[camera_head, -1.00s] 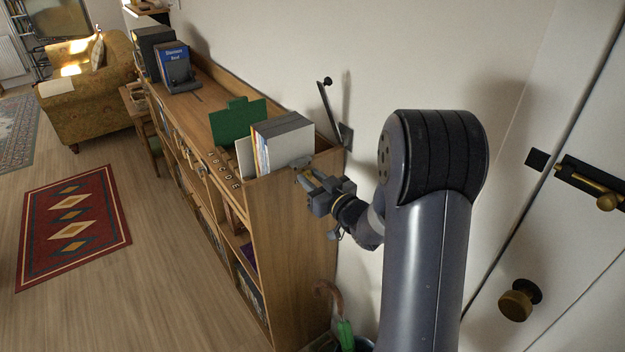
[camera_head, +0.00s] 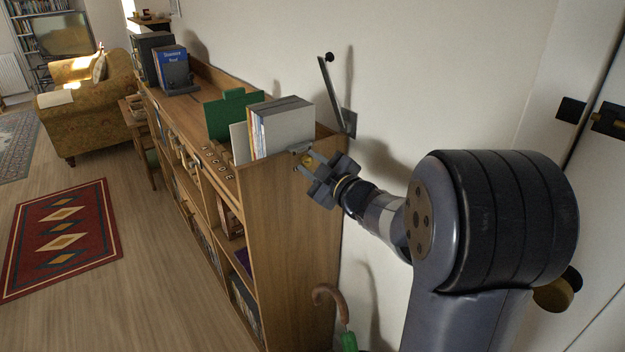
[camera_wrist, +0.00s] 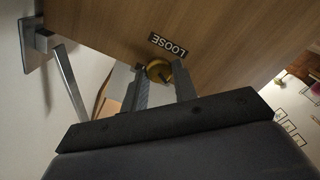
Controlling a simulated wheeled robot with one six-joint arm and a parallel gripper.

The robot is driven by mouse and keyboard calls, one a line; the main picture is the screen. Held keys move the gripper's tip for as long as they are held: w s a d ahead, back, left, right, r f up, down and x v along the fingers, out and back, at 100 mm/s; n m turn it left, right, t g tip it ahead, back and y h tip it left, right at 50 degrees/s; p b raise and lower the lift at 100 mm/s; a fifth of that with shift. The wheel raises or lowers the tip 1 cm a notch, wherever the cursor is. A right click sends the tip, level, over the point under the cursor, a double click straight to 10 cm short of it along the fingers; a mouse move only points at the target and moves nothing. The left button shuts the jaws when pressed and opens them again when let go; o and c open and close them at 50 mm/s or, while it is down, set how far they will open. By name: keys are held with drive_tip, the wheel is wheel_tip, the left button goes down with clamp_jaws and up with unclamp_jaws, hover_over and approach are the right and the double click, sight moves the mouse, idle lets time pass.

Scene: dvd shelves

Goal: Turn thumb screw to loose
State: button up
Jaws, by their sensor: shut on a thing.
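The thumb screw is a small round brass-coloured knob (camera_wrist: 158,71) on the wooden end panel of the shelf unit. In the wrist view it sits between the fingertips of my gripper (camera_wrist: 162,80), which is shut on it. A dark label reading "LOOSE" (camera_wrist: 168,45) is beside the knob and looks upside down in this view. In the head view my gripper (camera_head: 304,160) is at the top of the end panel, and the knob is too small or hidden to make out clearly there.
The wooden shelf unit (camera_head: 285,240) carries grey and white files (camera_head: 283,125) and a green divider (camera_head: 232,112) near my gripper. A metal bracket arm (camera_head: 332,92) stands on the wall behind. An umbrella handle (camera_head: 330,293) rises below. A white door is at the right.

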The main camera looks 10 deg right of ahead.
drive_tip(key=n+b, duration=0.1)
drive_tip(key=n, duration=0.1)
drive_tip(key=n+b, duration=0.1)
drive_tip(key=b, duration=0.1)
drive_tip(key=n+b, duration=0.2)
drive_tip(key=shift+f+n, duration=0.3)
drive_tip(key=n+b, duration=0.5)
drive_tip(key=n, duration=0.1)
drive_tip(key=n+b, duration=0.5)
drive_tip(key=n, duration=0.1)
drive_tip(key=shift+f+n, duration=0.1)
drive_tip(key=shift+n, duration=0.2)
drive_tip(key=n+b, duration=0.3)
drive_tip(key=n, duration=0.2)
drive_tip(key=shift+n, duration=0.3)
drive_tip(key=o, duration=1)
